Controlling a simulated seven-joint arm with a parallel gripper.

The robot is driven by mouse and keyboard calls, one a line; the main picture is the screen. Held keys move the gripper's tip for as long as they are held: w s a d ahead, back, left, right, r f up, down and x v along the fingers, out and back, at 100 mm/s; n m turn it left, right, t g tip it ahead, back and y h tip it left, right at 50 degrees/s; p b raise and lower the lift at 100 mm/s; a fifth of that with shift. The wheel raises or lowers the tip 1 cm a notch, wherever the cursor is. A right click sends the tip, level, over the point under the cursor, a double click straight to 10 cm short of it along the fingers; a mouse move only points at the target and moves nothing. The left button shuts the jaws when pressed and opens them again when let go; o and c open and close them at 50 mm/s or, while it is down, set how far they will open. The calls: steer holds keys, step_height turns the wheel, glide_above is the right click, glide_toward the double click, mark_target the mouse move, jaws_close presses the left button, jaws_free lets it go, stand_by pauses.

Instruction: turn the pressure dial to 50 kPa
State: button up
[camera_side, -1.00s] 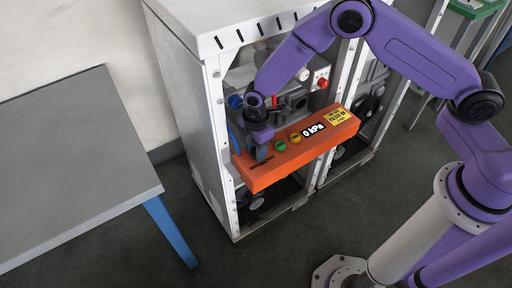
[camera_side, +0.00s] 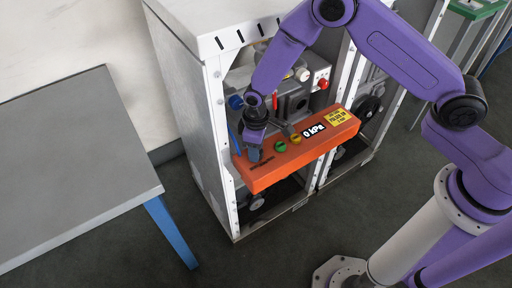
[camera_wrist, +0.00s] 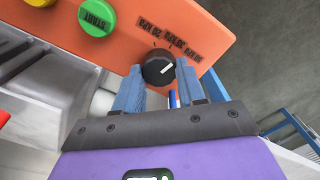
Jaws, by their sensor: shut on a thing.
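The black pressure dial (camera_wrist: 158,70) sits on the orange panel (camera_wrist: 205,20), with a white pointer line and several printed kPa labels beside it. In the wrist view the pointer slants to the upper right, towards the labels; the exact mark is hard to read. My gripper (camera_wrist: 159,72) is shut on the dial, with one blue finger on each side. In the side view my gripper (camera_side: 254,153) is at the panel's left end and hides the dial. The display (camera_side: 313,130) reads 0 kPa.
A green START button (camera_side: 280,146) and a yellow button (camera_side: 295,138) sit right of the dial. A yellow label (camera_side: 338,117) is at the panel's right end. The white cabinet frame (camera_side: 215,130) stands close on the left. A grey table (camera_side: 70,160) is farther left.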

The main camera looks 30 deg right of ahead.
steer(key=m, duration=0.5)
steer(key=shift+d+m, duration=0.1)
steer(key=shift+m, duration=0.6)
steer(key=o, duration=1.1)
steer(key=shift+c, duration=0.2)
steer(key=shift+w+r, duration=0.1)
steer(key=shift+r, duration=0.45)
step_height(320, 180, up, 16)
steer(key=shift+r, duration=0.15)
